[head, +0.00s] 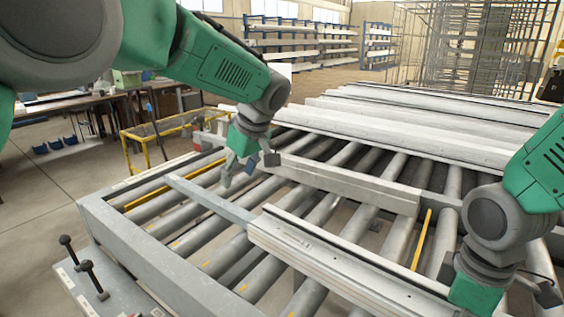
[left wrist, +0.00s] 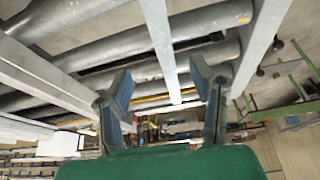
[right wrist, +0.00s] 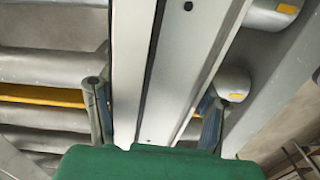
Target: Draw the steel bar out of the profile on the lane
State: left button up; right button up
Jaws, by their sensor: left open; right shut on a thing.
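The profile (head: 335,262) is a long pale grooved piece lying across the lane's rollers. The steel bar (head: 208,198) is a grey flat strip that sticks out of the profile's left end. My left gripper (head: 247,164) is open and empty, above and beyond the bar in the head view. In the left wrist view the bar (left wrist: 164,45) comes down from the top and its free end shows between the open fingers, apart from both. My right gripper (right wrist: 152,110) is shut on the profile (right wrist: 130,60); its fingers stand either side. In the head view its fingers are mostly hidden.
A shorter pale beam (head: 345,185) lies behind the profile, and more long profiles (head: 400,125) lie farther back. The lane's grey frame (head: 150,255) bounds the rollers at the left. Black-knobbed clamps (head: 88,275) stand at the front left. A yellow-railed cart (head: 150,135) is behind.

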aim_at(229, 206)
pick_arm(q)
jog(key=shift+f, duration=0.1)
jog(key=shift+a+f, duration=0.15)
jog(key=shift+f, duration=0.05)
jog(key=x, duration=1.1)
jog(key=shift+w+f, duration=0.1)
jog(key=shift+f, duration=0.15)
grip_shut()
